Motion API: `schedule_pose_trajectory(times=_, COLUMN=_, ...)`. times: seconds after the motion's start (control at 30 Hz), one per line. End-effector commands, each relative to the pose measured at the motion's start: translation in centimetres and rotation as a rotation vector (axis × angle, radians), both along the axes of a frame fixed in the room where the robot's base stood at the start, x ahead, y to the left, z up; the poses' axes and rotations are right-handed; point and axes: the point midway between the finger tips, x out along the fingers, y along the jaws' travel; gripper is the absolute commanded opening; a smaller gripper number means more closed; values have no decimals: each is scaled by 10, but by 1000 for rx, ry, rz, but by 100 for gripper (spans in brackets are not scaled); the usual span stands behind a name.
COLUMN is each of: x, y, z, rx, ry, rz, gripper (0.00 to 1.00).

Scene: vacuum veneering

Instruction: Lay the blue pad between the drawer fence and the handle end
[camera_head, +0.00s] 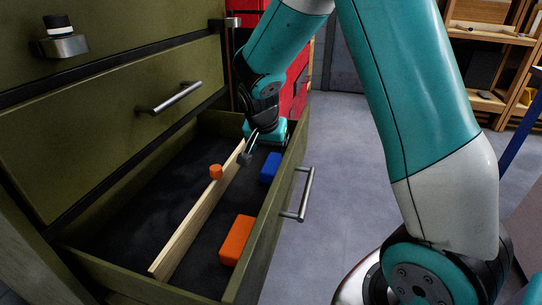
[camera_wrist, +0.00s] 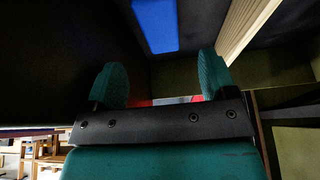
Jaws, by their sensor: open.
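The blue pad (camera_head: 270,167) is in the open drawer, between the wooden fence (camera_head: 190,225) and the front panel that carries the handle (camera_head: 305,195). It lies toward the far end of that strip. My gripper (camera_head: 248,148) is at the far end of the drawer, close to the pad and near the fence's far end. In the wrist view, the pad (camera_wrist: 155,25) shows beyond my open, empty fingers (camera_wrist: 160,72), apart from them. The fence (camera_wrist: 248,25) shows at the right there. Part of the pad's far side is hidden in the head view.
An orange block (camera_head: 237,240) sits in the same strip, nearer the camera. A small orange cylinder (camera_head: 215,171) is at the fence's top edge; I cannot tell whether it rests on it. The dark drawer floor (camera_head: 150,195) left of the fence is clear.

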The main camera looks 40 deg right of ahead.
Motion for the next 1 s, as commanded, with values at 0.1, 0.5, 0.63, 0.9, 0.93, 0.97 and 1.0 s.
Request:
schedule_pose_trajectory(times=0.1, x=-5, y=7, z=21, rx=0, ry=-2, rz=1, gripper=78)
schedule_pose_trajectory(times=0.5, x=-58, y=85, z=66, rx=132, ry=73, rz=388, gripper=78)
schedule_pose_trajectory(times=0.63, x=-130, y=151, z=94, rx=241, ry=128, rz=841, gripper=78)
schedule_pose_trajectory(times=0.9, x=-252, y=213, z=121, rx=343, ry=152, rz=1509, gripper=78)
schedule_pose_trajectory(times=0.93, x=-257, y=214, z=122, rx=345, ry=152, rz=1538, gripper=78)
schedule_pose_trajectory(times=0.97, x=-261, y=216, z=123, rx=348, ry=152, rz=1557, gripper=78)
schedule_pose_trajectory(times=1.0, x=-263, y=216, z=123, rx=350, ry=153, rz=1571, gripper=78)
